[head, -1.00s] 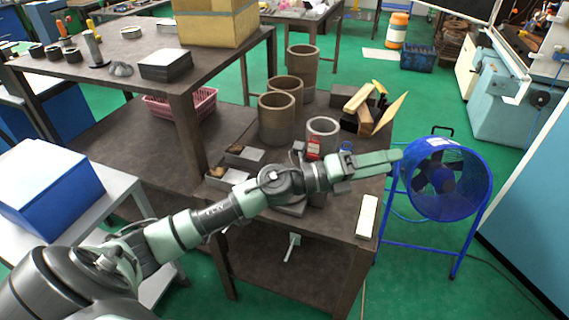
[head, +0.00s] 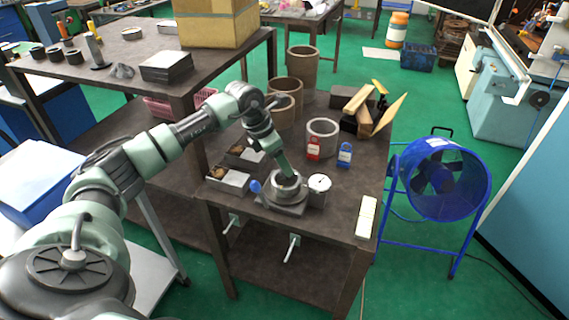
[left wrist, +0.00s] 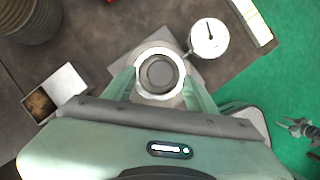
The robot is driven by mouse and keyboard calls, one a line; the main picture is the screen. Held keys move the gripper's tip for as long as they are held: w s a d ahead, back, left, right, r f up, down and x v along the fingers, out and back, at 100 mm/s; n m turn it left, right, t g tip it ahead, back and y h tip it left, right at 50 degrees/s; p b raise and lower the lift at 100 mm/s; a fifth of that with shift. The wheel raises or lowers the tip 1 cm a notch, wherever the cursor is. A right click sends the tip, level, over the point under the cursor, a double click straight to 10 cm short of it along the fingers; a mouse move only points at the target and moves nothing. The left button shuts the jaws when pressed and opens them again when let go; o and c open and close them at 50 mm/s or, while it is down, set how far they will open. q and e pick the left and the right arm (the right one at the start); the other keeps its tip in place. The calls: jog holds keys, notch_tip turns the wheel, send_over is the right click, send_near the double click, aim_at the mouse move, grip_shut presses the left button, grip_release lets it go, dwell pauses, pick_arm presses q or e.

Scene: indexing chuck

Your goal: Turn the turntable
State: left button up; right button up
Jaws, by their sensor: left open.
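The turntable (head: 287,199) is a grey round chuck with a raised ring on a square base, near the table's front edge. A blue knob (head: 255,187) sticks out at its left. In the head view my left gripper (head: 285,177) points down at its top and partly covers it. In the left wrist view the pale ring (left wrist: 158,75) with a dark centre lies between the two spread green fingers of my left gripper (left wrist: 158,92). I cannot tell whether they touch it. My right gripper is not clearly seen; a small grey jaw-like shape shows at the wrist view's right edge.
A white round dial (head: 319,184) stands close to the turntable's right. Red (head: 313,148) and blue (head: 345,154) small items, cylinders (head: 322,135) and open boxes (head: 230,180) stand behind and left. A white block (head: 366,216) lies at the right edge.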

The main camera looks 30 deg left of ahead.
aim_at(286, 179)
pick_arm(q)
jog(key=shift+x, duration=1.3)
grip_shut()
